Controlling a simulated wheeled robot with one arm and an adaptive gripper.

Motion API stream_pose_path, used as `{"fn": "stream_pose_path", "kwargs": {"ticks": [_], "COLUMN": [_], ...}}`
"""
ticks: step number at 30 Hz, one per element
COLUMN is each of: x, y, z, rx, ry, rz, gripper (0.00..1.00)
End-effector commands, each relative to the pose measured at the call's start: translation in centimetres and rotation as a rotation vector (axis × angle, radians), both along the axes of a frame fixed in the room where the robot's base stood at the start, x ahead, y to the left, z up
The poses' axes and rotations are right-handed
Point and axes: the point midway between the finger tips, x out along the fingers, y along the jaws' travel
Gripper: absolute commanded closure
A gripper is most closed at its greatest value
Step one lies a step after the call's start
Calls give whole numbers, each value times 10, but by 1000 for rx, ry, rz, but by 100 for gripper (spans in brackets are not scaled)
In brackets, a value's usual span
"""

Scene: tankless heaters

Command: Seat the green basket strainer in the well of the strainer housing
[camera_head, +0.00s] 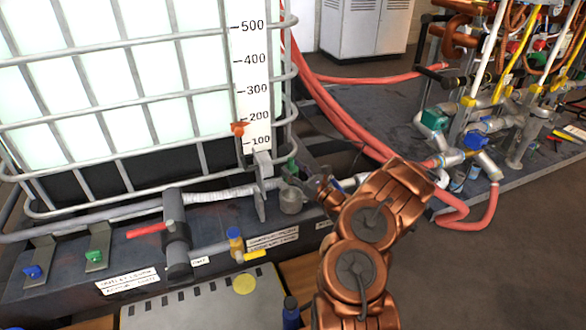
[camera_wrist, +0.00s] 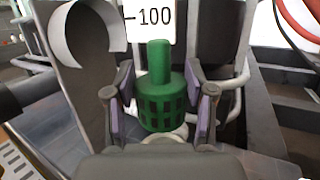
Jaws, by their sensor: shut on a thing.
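The green basket strainer (camera_wrist: 160,98), a slotted cylinder with a narrower knob on top, stands upright between the fingers of my gripper (camera_wrist: 160,84) in the wrist view. My gripper is shut on it, with the purple-lined pads at its sides. A small green patch of the strainer (camera_head: 291,168) shows in the head view, just above the grey strainer housing (camera_head: 292,201). In the wrist view a pale rounded rim, likely the housing (camera_wrist: 180,131), shows below the basket. The well's inside is hidden, and I cannot tell whether the basket's bottom is inside it.
A caged white tank (camera_head: 100,100) with a level scale (camera_head: 254,60) stands close behind. A pipe with a red-handled valve (camera_head: 174,232) and a yellow-handled valve (camera_head: 237,245) lies left of the housing. Red hoses (camera_head: 345,120) run behind my arm. Open floor lies to the right.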

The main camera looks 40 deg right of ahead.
Motion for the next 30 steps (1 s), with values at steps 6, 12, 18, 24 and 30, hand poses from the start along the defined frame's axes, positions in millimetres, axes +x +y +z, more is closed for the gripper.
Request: {"fn": "stream_pose_path", "kwargs": {"ticks": [6,12,18,24,30], "x": [0,-1,0,0,0], "y": [-1,-1,-1,-1,-1], "z": [-15,-33,-48,-57,-58], "rx": [0,-1,-1,-1,0], "ry": [0,3,2,1,1], "rz": [-1,-1,-2,0,-1], "gripper": [85,85,85,85,85]}}
